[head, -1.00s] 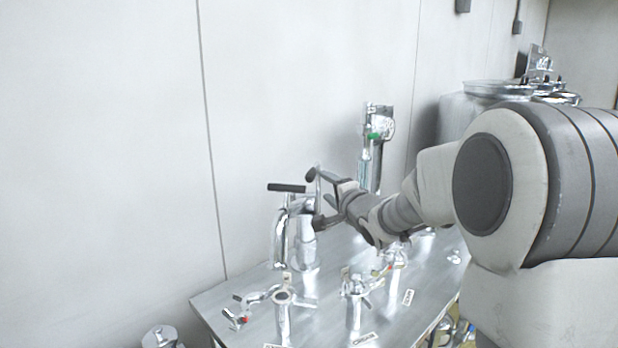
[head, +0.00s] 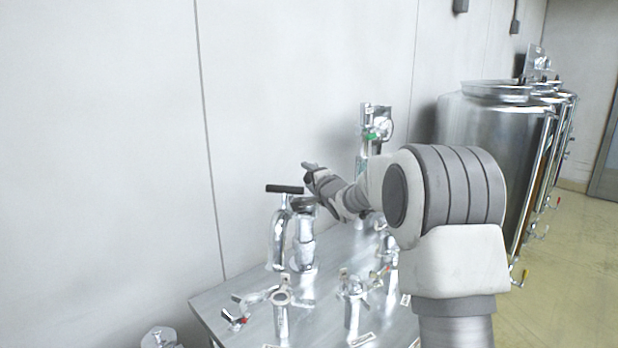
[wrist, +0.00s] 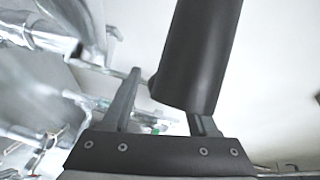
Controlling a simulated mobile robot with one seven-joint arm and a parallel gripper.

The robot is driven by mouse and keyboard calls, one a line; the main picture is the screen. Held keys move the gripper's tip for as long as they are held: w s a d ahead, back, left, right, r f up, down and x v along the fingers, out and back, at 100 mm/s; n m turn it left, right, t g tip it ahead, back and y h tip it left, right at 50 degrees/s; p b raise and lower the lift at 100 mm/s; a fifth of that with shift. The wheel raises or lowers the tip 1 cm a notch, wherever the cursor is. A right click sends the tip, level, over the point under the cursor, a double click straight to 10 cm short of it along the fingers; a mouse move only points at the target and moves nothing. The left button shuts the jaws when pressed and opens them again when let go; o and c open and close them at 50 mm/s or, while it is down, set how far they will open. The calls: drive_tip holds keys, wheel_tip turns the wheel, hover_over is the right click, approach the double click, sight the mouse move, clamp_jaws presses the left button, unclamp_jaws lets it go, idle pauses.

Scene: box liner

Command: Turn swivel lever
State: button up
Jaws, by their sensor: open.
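A chrome fixture (head: 303,242) stands at the back left of the metal table. A lever with a black bar handle (head: 285,189) tops the chrome part at its left. My gripper (head: 308,168) is just right of this handle, at about its height or slightly above. In the wrist view my gripper (wrist: 168,95) is open, with its fingers apart. A thick black cylindrical handle (wrist: 203,55) comes down from the top and covers most of the right finger. The left finger is clear of it. I cannot tell whether the handle touches a finger.
Several smaller chrome valves, including one at the front (head: 282,305), stand on the metal table (head: 215,300). A chrome fitting with a green part (head: 375,130) is behind my arm. The wall is close behind the table. Large steel tanks (head: 490,130) stand at right.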

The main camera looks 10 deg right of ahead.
clamp_jaws()
idle(1.4)
